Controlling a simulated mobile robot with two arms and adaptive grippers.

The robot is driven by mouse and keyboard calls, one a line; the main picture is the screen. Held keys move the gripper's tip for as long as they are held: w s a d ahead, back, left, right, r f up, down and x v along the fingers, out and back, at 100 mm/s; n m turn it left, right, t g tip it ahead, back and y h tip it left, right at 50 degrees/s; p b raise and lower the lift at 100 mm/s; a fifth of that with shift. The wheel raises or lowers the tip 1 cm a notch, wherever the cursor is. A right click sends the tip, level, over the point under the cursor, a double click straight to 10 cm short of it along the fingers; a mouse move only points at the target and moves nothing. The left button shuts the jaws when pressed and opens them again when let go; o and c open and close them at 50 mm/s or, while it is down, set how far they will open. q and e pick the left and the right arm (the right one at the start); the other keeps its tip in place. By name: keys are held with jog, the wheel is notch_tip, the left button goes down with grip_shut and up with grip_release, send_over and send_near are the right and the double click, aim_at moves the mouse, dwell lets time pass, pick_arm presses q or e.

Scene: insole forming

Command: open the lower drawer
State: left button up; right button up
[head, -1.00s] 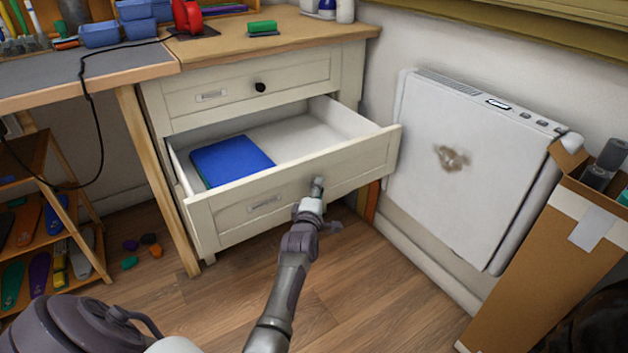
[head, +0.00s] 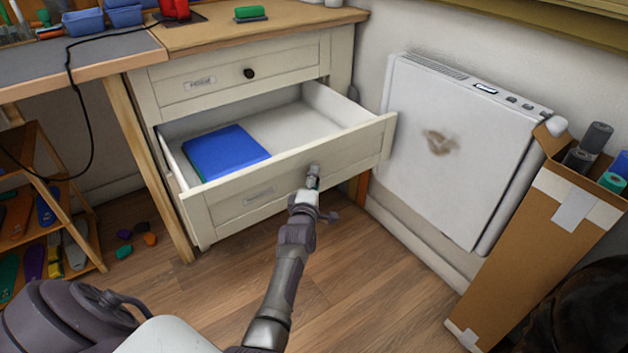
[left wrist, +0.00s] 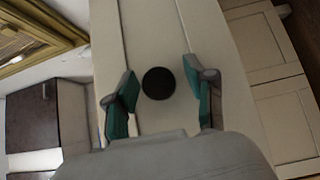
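The lower drawer (head: 290,178) of the cream cabinet is pulled well out, showing its pale inside. A blue flat item (head: 226,153) lies inside at the left. My left gripper (head: 313,180) is at the middle of the drawer front, where it hides the knob in the head view. In the left wrist view, a round black knob (left wrist: 158,83) sits between the two teal-padded fingers of the left gripper (left wrist: 164,92). The fingers are spread, with a visible gap on each side of the knob. My right gripper is not in view.
The upper drawer (head: 240,80) is shut. A white wall heater (head: 455,150) stands right of the cabinet, and a tall cardboard box (head: 530,250) with rolls stands at the lower right. A wooden shelf (head: 50,180) is at the left. Floor below the drawer is clear.

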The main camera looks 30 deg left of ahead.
pick_arm(q)
jog(key=v, duration=0.7)
jog(key=shift+s, duration=0.25)
jog(key=shift+d, duration=0.15)
dwell(0.3)
